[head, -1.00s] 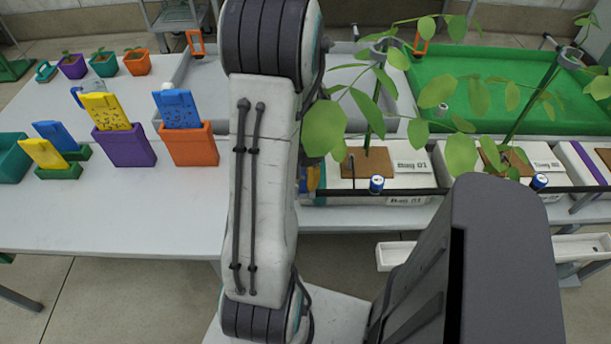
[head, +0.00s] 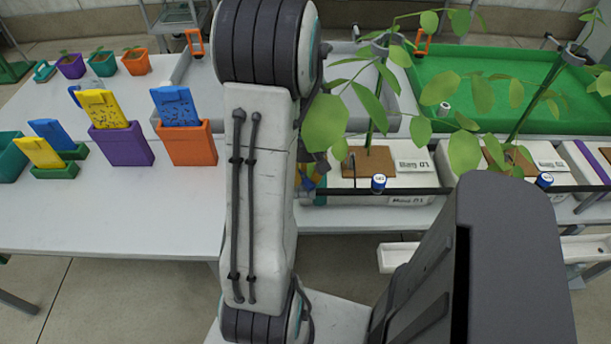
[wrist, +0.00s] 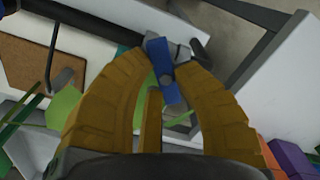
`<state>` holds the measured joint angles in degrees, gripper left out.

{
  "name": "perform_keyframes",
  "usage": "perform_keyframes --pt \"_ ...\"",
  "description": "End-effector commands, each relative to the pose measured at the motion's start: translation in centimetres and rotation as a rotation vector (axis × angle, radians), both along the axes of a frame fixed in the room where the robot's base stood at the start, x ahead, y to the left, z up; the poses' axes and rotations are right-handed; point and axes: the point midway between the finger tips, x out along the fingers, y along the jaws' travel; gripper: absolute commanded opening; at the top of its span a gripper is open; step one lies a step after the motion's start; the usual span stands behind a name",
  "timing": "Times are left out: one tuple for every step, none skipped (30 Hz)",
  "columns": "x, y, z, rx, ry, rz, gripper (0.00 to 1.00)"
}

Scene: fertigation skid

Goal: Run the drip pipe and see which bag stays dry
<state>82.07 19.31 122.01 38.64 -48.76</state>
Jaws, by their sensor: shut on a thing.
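White grow bags (head: 410,180) with tall plants stand in a row at the right in the head view; another bag (head: 550,160) is farther right. A black drip pipe (head: 410,191) runs along their front edge, and it also shows in the wrist view (wrist: 85,20). Small blue-and-white round pieces sit by it, one in front of the first bag (head: 379,183) and one farther right (head: 544,180). In the wrist view my gripper (wrist: 165,75) has its yellow fingers closed around a blue lever (wrist: 162,68) at the pipe's end. In the head view my arm mostly hides this spot. No water is visible.
Purple (head: 124,150) and orange (head: 188,148) pots holding packets stand on the left table, with several small potted plants behind. A green tray (head: 500,85) lies behind the bags. A white trough (head: 398,256) is below. The left table's front is clear.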

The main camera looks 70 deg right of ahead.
Motion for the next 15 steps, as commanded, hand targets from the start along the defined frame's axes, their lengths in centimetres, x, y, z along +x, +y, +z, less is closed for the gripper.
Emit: perform_keyframes --pt "0.02 0.06 -0.22 0.002 0.0 0.046 0.0" --pt "0.04 0.04 -0.21 0.001 0.0 0.074 0.0" --pt "0.05 0.03 -0.21 0.001 0.0 0.112 0.0" --pt "0.07 0.01 -0.21 0.001 0.0 0.14 0.0" --pt "0.09 0.01 -0.21 0.001 0.0 0.169 0.0" --pt "0.11 0.01 -0.21 0.002 0.0 0.207 0.0" --pt "0.11 0.01 -0.2 0.002 0.0 0.235 0.0" --pt "0.14 0.01 -0.2 0.002 0.0 0.263 0.0" --pt "0.15 0.0 -0.2 0.003 0.001 0.299 0.0" --pt "0.17 0.0 -0.2 0.002 0.0 0.326 0.0" --pt "0.18 -0.01 -0.2 0.002 0.0 0.353 0.0" --pt "0.2 -0.02 -0.2 0.002 0.0 0.387 0.0" --pt "0.21 -0.02 -0.2 0.002 0.0 0.413 0.0" --pt "0.22 -0.03 -0.2 0.002 0.0 0.438 0.0" --pt "0.24 -0.03 -0.2 0.002 0.0 0.469 0.0"
